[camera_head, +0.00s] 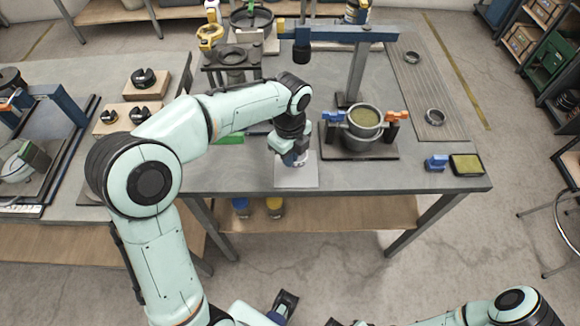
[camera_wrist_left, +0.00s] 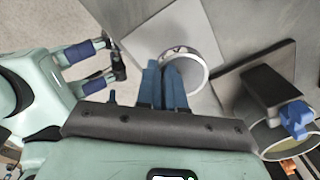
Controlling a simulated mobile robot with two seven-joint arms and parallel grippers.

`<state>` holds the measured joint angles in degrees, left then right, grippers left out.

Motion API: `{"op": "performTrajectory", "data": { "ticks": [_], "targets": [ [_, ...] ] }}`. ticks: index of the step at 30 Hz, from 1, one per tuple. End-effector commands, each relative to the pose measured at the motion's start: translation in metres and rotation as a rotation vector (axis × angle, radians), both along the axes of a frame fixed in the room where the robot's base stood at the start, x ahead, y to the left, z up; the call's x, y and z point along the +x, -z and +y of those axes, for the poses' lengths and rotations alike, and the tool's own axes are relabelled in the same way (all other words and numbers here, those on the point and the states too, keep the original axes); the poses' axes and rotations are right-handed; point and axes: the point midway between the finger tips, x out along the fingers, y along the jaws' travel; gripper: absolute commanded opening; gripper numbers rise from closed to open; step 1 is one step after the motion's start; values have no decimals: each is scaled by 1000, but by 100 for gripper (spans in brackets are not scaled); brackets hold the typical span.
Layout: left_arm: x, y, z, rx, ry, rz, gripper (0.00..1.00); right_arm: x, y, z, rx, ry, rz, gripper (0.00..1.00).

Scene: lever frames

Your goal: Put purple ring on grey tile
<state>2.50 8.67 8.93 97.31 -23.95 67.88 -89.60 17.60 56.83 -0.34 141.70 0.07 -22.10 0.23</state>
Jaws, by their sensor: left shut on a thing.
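My left gripper (camera_head: 294,161) is low over the light grey tile (camera_head: 298,180) near the table's front edge. In the left wrist view its blue fingers (camera_wrist_left: 167,68) are shut on the near side of a ring (camera_wrist_left: 205,78). The ring looks silvery grey with a faint purple tint, and its rim lies over the tile (camera_wrist_left: 158,36). The fingers cover part of the ring. I cannot tell whether it touches the tile or hangs just above it. In the head view the gripper mostly hides the ring.
A grey pot (camera_head: 362,138) on a dark base stands right of the tile, close to the gripper. A post with a blue beam (camera_head: 345,34) rises behind. A dark ring (camera_head: 435,117) lies on the ribbed mat (camera_head: 440,85). A blue clamp (camera_head: 436,163) sits at the right front.

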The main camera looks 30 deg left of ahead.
Motion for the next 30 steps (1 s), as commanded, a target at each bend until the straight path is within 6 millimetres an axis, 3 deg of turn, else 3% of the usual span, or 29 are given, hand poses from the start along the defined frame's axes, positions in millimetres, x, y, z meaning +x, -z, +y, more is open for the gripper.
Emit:
{"op": "performTrajectory", "data": {
  "ticks": [11, 24, 27, 30],
  "targets": [
    [0, 45, 0, 1, 1, 2, 0, -3, 7, 0, 0, 0, 3, 0],
    [0, 51, 0, 1, 0, 0, 0, -3, 9, 0, 0, 0, 3, 0],
    [0, 51, 0, 1, 0, 0, 33, -3, 8, 0, 0, 0, 3, 0],
    [0, 51, 0, 1, 0, 0, 33, -3, 8, 0, 0, 0, 3, 0]
  ]
}}
